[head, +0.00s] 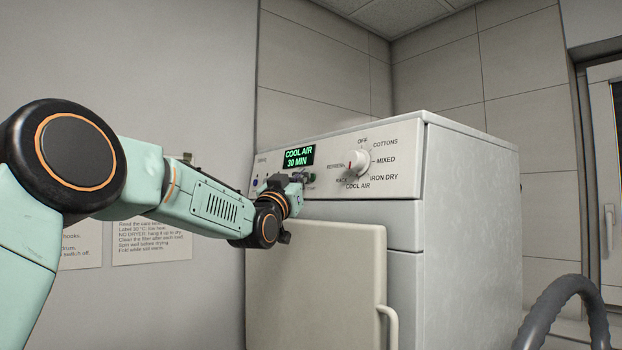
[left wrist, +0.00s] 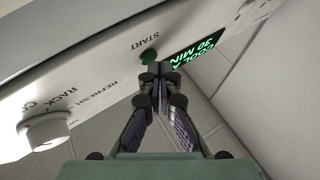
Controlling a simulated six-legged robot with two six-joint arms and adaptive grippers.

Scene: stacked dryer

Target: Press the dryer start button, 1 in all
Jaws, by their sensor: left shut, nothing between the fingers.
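The white dryer (head: 465,220) has a sloped control panel on its front. The green start button (left wrist: 148,57) sits under the word START in the left wrist view. A bit of it shows beside my gripper in the head view (head: 312,177). My left gripper (head: 299,179) is shut and empty at the panel, just below the display. In the left wrist view, its fingertips (left wrist: 157,76) overlap the lower edge of the button. I cannot tell whether they touch it. The display (head: 299,157) reads COOL AIR 30 MIN in green. My right gripper is not in view.
A white program dial (head: 357,163) with a red mark stands on the panel, right of the display. It also shows in the left wrist view (left wrist: 45,130). Below is a door (head: 315,280) with a handle (head: 390,325). Paper notices (head: 152,240) hang on the left wall.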

